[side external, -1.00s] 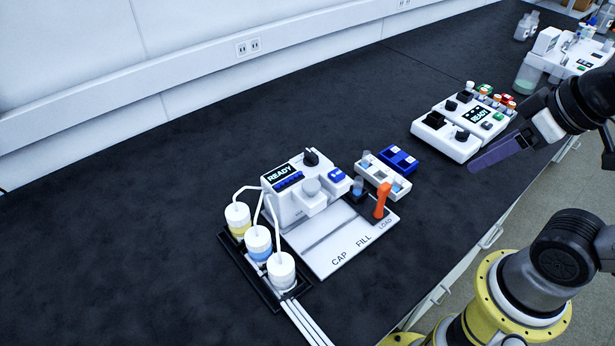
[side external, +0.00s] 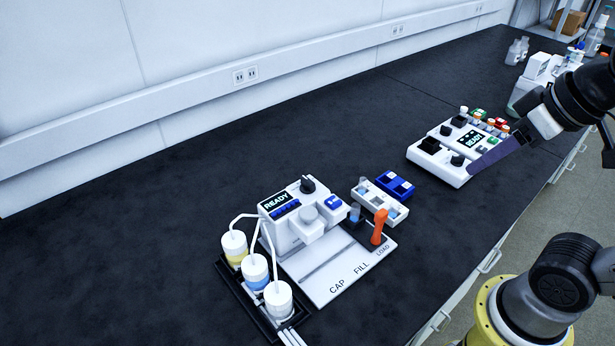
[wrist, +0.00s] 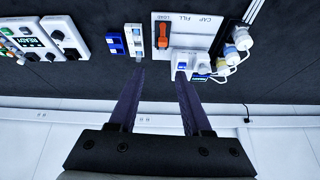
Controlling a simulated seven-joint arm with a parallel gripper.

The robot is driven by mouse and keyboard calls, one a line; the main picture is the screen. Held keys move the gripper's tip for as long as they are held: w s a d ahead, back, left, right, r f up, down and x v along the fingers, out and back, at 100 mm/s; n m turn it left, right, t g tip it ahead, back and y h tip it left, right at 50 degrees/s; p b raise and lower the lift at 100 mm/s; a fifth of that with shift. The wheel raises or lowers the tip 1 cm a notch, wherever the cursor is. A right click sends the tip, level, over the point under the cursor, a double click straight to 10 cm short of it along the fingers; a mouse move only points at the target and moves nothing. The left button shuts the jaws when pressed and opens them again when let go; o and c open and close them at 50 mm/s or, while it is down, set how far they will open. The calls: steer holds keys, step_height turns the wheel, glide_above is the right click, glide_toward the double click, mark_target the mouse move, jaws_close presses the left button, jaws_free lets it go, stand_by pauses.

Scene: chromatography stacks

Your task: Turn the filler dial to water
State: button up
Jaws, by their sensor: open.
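The white filler (side external: 290,225) stands on the bench with its display reading READY. Its black filler dial (side external: 308,184) is on top, beside a blue button (side external: 333,203). The dial's setting is too small to read. My gripper (side external: 472,172) is open and empty, its purple fingers slanting down well to the right of the filler. In the wrist view my gripper (wrist: 160,73) is spread wide. The right finger's tip overlaps the filler (wrist: 205,60) there, and the dial cannot be made out.
A white board with CAP, FILL and LOAD marks (side external: 325,285) and an orange lever (side external: 379,227) adjoins the filler. Tubed bottles (side external: 256,273) stand left. White (side external: 366,190) and blue (side external: 396,184) racks lie right. The left bench is clear.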

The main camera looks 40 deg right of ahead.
steer(key=w+a+r+g, duration=0.1)
steer(key=w+r, duration=0.6)
steer(key=w, duration=0.3)
steer(key=g, duration=0.5)
glide_above(307, 179)
step_height(307, 179, down, 13)
steer(key=shift+n, duration=0.3)
step_height(307, 179, down, 14)
steer(key=shift+r, duration=0.15)
jaws_close()
